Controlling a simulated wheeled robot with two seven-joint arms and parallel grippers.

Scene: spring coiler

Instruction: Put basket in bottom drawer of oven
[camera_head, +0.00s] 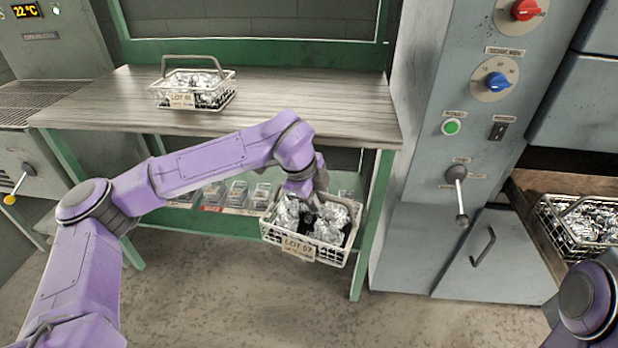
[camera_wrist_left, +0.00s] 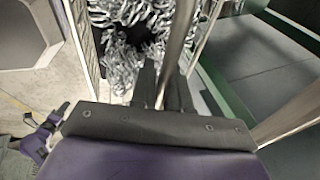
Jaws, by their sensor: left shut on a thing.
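A white wire basket labelled LOT 57 (camera_head: 300,247), full of shiny metal coils, hangs in front of the green-framed workbench. My left gripper (camera_head: 305,192) is shut on its handle and holds it above the floor. In the left wrist view the dark fingers (camera_wrist_left: 160,90) close on the thin handle, with the coils (camera_wrist_left: 130,25) beyond. The grey oven cabinet (camera_head: 420,150) stands right of the basket, with a closed lower front (camera_head: 483,255) bearing a dark handle. My right arm shows at the bottom right; its small gripper (camera_wrist_left: 45,130) appears in the left wrist view, jaw state unclear.
Another basket (camera_head: 195,90) stands on the workbench top (camera_head: 300,100). A third coil-filled basket (camera_head: 585,225) sits in an open brown-floored compartment at the right. Small boxes line the workbench's lower shelf (camera_head: 220,222). The concrete floor (camera_head: 250,310) in front is clear.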

